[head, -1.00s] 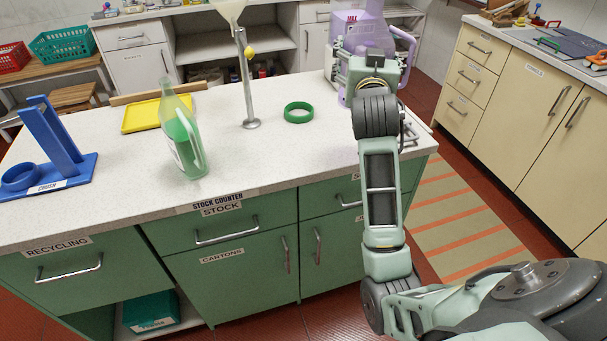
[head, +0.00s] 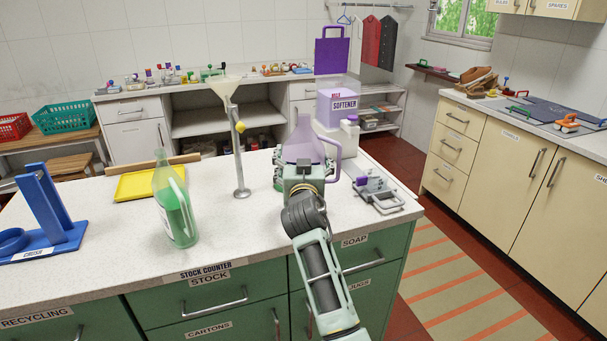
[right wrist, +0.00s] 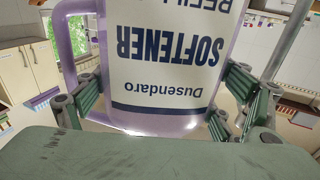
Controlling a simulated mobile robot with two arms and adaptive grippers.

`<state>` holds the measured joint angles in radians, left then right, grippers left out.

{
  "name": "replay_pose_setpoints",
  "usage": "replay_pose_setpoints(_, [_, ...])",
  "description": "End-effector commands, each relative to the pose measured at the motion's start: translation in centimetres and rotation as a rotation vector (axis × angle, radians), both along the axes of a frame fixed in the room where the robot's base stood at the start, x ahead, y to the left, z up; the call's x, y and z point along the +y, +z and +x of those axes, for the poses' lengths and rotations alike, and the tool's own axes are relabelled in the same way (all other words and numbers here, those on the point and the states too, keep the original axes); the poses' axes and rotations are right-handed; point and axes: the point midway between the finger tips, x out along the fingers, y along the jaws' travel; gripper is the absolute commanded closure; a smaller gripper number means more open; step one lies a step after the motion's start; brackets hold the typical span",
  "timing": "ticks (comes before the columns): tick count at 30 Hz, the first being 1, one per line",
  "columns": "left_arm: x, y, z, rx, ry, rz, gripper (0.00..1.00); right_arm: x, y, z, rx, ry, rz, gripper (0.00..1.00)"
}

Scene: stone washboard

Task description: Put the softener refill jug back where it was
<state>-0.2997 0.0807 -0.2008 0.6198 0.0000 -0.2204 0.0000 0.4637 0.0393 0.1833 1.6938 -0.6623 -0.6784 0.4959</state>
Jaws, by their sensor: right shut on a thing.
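My right gripper (head: 299,172) is shut on the softener refill jug (head: 304,142), a translucent lilac jug with a handle on its right side. I hold it roughly upright at the right part of the stock counter (head: 120,270). I cannot tell whether its base touches the counter. In the right wrist view the jug's white label (right wrist: 168,55) reads SOFTENER upside down, with gripper fingers (right wrist: 155,105) on both sides. The gripper hides the counter spot below it, and the green ring is not visible. My left gripper is not in view.
A funnel stand (head: 239,155) is left of the jug, with a green bottle (head: 174,208) farther left. A white jug (head: 350,138) and a lilac SOFTENER container (head: 336,116) are behind right. A grey device (head: 382,195) sits on the right. Bare counter lies between bottle and stand.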

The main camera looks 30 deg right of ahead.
Motion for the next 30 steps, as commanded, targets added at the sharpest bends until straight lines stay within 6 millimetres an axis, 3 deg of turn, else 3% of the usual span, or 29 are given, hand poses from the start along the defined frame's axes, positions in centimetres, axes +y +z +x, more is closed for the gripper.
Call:
replay_pose_setpoints(7, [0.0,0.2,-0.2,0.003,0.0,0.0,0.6,0.0,-3.4,0.0,0.002,0.001,0.0,0.75])
replay_pose_setpoints(20, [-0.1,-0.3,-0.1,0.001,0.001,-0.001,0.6,0.0,-4.2,0.0,-0.001,0.001,0.0,0.75])
replay_pose_setpoints(21, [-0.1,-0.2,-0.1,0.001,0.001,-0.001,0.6,0.0,-4.2,0.0,0.001,0.0,0.002,0.11])
replay_pose_setpoints(25, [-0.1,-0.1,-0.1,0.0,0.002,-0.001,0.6,0.0,-4.2,0.0,0.001,0.0,0.002,0.0])
replay_pose_setpoints(30, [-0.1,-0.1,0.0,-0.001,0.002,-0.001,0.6,0.0,-4.2,0.0,0.002,0.0,0.001,0.0])
